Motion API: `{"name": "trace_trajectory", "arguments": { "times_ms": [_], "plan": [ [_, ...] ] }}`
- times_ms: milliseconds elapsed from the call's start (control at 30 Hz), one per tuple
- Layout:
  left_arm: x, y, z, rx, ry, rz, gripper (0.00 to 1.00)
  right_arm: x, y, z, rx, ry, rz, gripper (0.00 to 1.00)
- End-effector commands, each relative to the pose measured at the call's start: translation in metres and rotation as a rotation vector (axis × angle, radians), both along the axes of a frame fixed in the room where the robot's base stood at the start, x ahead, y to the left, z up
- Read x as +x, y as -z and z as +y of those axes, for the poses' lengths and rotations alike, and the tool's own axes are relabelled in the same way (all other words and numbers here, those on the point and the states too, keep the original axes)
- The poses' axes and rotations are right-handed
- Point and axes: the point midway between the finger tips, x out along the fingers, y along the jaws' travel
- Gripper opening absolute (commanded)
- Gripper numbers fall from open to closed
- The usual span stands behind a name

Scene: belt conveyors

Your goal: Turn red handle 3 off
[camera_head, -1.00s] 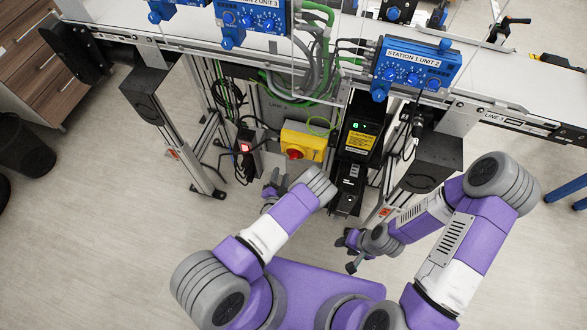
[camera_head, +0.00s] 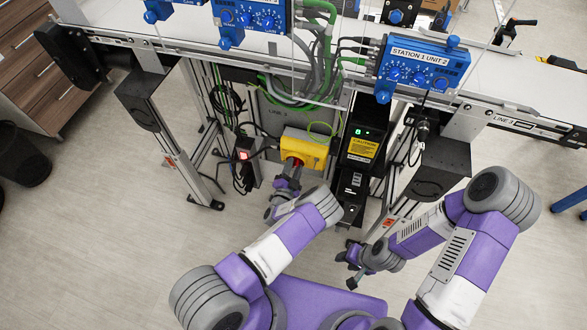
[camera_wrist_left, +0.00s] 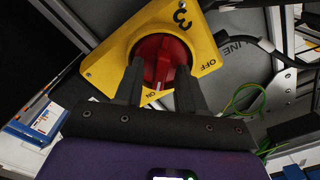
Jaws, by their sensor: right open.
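The yellow switch box (camera_head: 310,147) is under the conveyor in the head view. In the left wrist view its yellow plate (camera_wrist_left: 112,62) bears a black 3, with ON and OFF marks. The round red handle (camera_wrist_left: 164,50) is at its centre, its grip pointing towards ON. My left gripper (camera_head: 290,174) is in front of the box and largely hides the handle there. In the left wrist view my left gripper's fingers (camera_wrist_left: 159,78) are spread, one on each side of the grip; contact is unclear. My right gripper (camera_head: 353,262) is open and empty, low to the right.
A black unit (camera_head: 360,150) with a caution label stands just right of the box. A small red-lit switch (camera_head: 243,156) and cables are to the left. Conveyor legs (camera_head: 198,165) flank the space. A green wire (camera_wrist_left: 245,97) runs beside the plate.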

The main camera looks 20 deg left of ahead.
Motion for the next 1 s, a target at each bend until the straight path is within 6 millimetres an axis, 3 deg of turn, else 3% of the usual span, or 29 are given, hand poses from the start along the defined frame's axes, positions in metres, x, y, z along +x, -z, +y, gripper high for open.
{"name": "trace_trajectory", "arguments": {
  "times_ms": [100, 367, 767, 1000],
  "plan": [
    [-0.0001, -0.0003, 0.0000, 0.000, 0.000, 0.000, 0.38, -0.0001, -0.0002, 0.0000, 0.000, 0.000, 0.000, 0.43],
    [-0.0004, 0.0000, 0.0000, 0.000, 0.000, 0.000, 0.00, -0.0001, -0.0001, 0.0001, 0.000, 0.000, 0.000, 0.43],
    [-0.0003, -0.0007, 0.0004, -0.040, -0.001, 0.001, 0.00, 0.0000, -0.0016, 0.0000, 0.000, 0.000, 0.000, 0.43],
    [-0.0001, -0.0016, 0.0019, -0.180, -0.004, 0.005, 0.00, 0.0000, -0.0062, 0.0000, 0.000, 0.000, 0.000, 0.43]
  ]
}}
